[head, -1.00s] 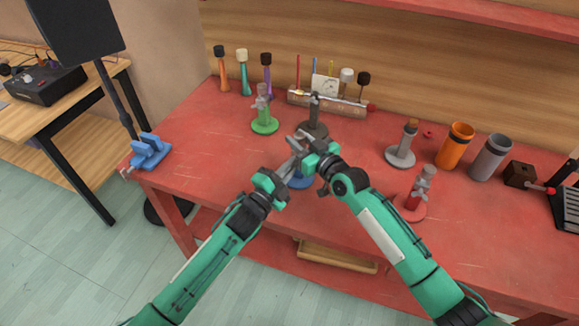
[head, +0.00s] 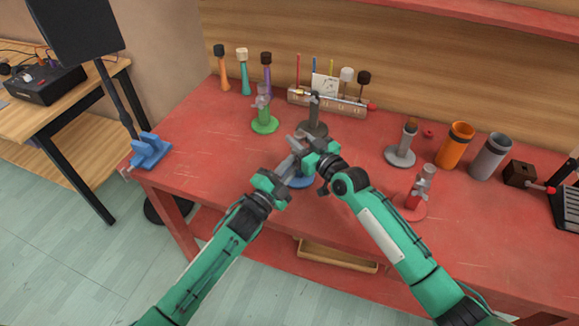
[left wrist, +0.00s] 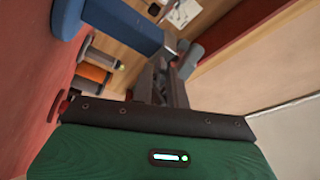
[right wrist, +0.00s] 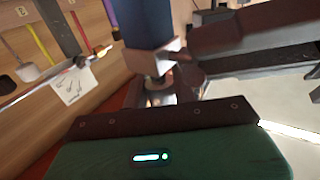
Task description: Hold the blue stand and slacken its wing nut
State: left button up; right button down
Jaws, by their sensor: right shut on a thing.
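The blue stand's round base (head: 300,181) shows on the red table between my two hands; its upper part is mostly hidden in the head view. In the left wrist view its blue post (left wrist: 128,28) runs sideways to a grey top. My right gripper (head: 308,142) is shut on the stand's upper part; the blue post (right wrist: 142,22) and a pale collar (right wrist: 152,58) show just beyond its fingers. My left gripper (head: 292,158) is at the stand's top, close by the right fingers. The gap between its fingers is unclear. The wing nut is not clearly visible.
A green stand (head: 265,124) and a dark stand (head: 315,125) stand just behind. A red stand (head: 415,205) and a grey stand (head: 400,155) are to the right, with orange (head: 455,145) and grey (head: 489,157) cylinders beyond. A blue clamp (head: 150,150) sits at the left edge.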

pick_arm(q)
jog(key=shift+s, duration=0.1)
jog(key=v, duration=1.2)
